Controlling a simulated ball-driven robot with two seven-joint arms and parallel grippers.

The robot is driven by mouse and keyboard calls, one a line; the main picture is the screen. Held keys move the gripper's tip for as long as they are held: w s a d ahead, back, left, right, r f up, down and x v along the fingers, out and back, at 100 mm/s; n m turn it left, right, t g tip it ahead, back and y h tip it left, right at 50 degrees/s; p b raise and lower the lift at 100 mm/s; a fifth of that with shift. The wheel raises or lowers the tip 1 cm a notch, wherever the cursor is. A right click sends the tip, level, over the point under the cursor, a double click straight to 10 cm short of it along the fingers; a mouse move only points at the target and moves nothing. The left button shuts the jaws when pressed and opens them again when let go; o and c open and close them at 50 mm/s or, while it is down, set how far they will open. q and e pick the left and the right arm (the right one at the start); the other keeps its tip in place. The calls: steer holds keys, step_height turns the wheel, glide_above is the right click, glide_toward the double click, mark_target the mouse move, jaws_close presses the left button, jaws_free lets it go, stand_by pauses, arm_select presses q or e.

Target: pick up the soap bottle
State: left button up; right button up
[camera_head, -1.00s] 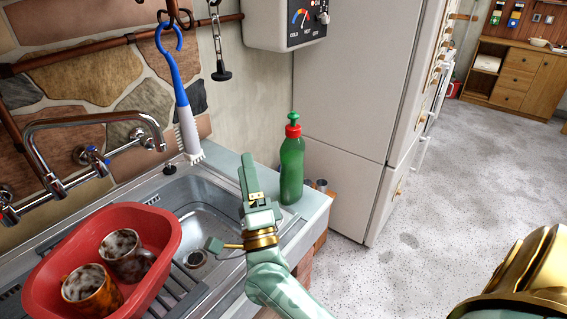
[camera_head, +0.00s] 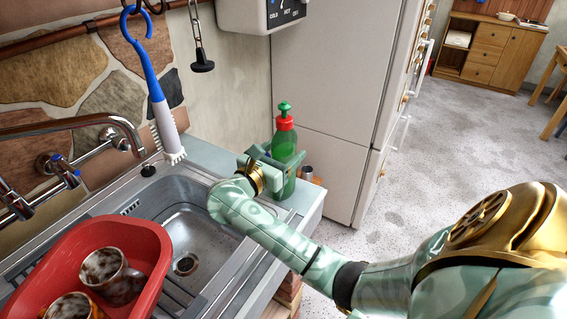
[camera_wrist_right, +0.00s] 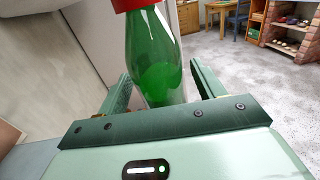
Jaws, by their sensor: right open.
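The soap bottle (camera_head: 284,142) is green with a red collar and a green pump top. It stands upright on the sink's corner near the fridge. In the right wrist view the bottle (camera_wrist_right: 154,55) stands between the two open fingers of the right gripper (camera_wrist_right: 160,88), with a gap visible on the right side. My left gripper is not in view.
A red basin (camera_head: 150,245) with two mottled mugs (camera_head: 112,276) sits at the left on the metal sink (camera_head: 205,235). A blue-handled brush (camera_head: 160,105) hangs above the sink. A tall fridge (camera_head: 325,90) stands close behind the bottle. The floor to the right is clear.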

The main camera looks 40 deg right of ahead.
steer(key=shift+d, duration=0.3)
steer(key=c, duration=1.4)
steer(key=shift+c, duration=0.2)
steer(key=shift+r, duration=0.2)
